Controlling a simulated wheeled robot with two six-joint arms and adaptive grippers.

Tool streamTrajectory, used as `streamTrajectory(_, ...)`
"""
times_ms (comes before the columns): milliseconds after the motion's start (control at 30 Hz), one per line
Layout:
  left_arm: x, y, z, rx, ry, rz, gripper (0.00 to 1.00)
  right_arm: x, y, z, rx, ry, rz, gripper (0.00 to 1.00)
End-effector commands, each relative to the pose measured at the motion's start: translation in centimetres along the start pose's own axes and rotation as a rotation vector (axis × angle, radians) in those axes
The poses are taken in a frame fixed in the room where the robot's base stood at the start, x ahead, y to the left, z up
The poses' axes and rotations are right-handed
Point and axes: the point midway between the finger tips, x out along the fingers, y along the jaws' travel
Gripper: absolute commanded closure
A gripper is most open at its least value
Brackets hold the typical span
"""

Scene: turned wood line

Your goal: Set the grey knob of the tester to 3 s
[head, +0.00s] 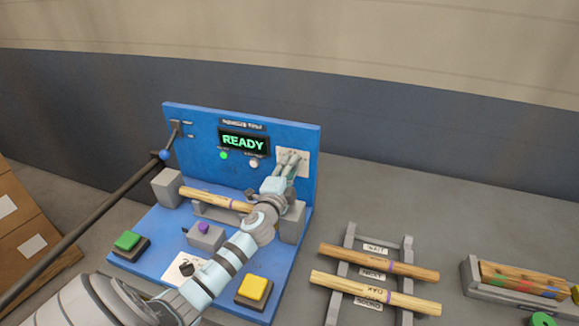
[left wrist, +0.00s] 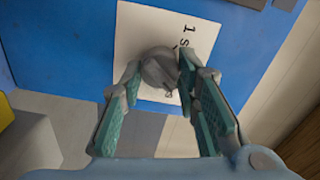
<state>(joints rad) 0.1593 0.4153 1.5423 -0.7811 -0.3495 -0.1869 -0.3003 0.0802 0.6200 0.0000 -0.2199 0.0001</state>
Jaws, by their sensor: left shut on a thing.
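The blue tester (head: 195,135) stands on the bench, its display reading READY. Its grey knob (left wrist: 160,70) sits on a white dial plate (left wrist: 132,30) on the upright panel, marked "1 s" in the part of the plate that shows in the left wrist view. In the head view my gripper hides most of the knob against the plate (head: 303,160). My left gripper (left wrist: 160,82) has its fingers on both sides of the knob and is shut on it. It also shows at the panel in the head view (head: 288,162). The knob's exact setting cannot be read. My right gripper is not in view.
A wooden rod (head: 205,198) lies across the tester's supports. A rack (head: 349,240) with two labelled rods stands right, beside a tray (head: 472,278).

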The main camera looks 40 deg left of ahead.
Motion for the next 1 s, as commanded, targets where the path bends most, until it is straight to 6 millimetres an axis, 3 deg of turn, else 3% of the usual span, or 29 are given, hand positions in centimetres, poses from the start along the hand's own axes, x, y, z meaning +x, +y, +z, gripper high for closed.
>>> streamTrajectory(500, -0.03, 0.15, 0.01, 0.329, 0.0, 0.002, 0.99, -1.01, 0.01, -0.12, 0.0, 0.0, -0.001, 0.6)
streamTrajectory(1000, -0.02, 0.24, 0.04, 0.378, 0.0, 0.002, 0.99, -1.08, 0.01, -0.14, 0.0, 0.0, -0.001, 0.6)
